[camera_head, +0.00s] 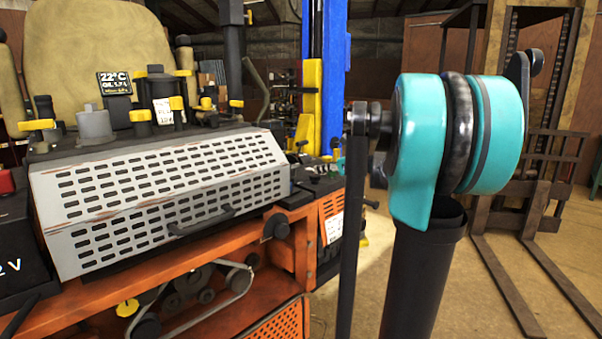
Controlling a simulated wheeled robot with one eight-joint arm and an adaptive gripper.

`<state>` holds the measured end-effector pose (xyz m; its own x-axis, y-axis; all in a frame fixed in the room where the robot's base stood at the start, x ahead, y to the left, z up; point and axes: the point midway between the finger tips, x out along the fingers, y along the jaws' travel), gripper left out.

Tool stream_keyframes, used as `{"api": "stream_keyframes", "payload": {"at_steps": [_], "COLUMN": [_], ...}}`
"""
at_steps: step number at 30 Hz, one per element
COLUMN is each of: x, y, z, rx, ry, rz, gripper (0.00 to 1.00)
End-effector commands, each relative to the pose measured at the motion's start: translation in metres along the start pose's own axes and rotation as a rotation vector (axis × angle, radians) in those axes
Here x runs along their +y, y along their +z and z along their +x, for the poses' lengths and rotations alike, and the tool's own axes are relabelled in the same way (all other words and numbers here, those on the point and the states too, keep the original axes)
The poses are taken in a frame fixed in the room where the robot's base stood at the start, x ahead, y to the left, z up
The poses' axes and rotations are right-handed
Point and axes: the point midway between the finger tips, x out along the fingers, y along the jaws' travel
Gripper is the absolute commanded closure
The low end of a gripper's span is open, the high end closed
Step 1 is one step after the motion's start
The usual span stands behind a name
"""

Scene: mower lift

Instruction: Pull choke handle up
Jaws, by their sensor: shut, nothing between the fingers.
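The mower's engine and orange frame (165,293) fill the left half of the head view. I cannot tell for sure which part is the choke handle. A thin dark curved lever (258,82) stands behind the grey perforated cover (160,200). A black round knob (275,227) sits on the orange frame below the cover's right end. A black bar handle (202,220) is on the cover's lower front. My arm's teal and black joint shows large at the right, apart from the engine in the picture. My gripper's fingers are not in view.
A blue lift post (334,75) with a yellow bracket (310,105) stands behind the mower. A forklift (545,150) with forks (510,285) on the floor is at the right. Yellow-capped fittings (140,116) crowd the engine top. Floor (370,270) shows between mower and arm.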

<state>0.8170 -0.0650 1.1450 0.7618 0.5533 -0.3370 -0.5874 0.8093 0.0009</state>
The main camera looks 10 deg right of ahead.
Motion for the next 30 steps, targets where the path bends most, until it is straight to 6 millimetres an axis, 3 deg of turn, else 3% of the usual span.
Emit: {"api": "stream_keyframes", "payload": {"at_steps": [5, 21, 30], "x": [0.000, 0.000, 0.001], "y": [0.000, 0.000, 0.000], "z": [0.009, 0.091, 0.100], "rx": [0.001, 0.000, 0.000], "ry": [0.002, 0.001, 0.001], "rz": [-0.001, -0.001, -0.001], "gripper": [1.00, 1.00, 1.00]}}
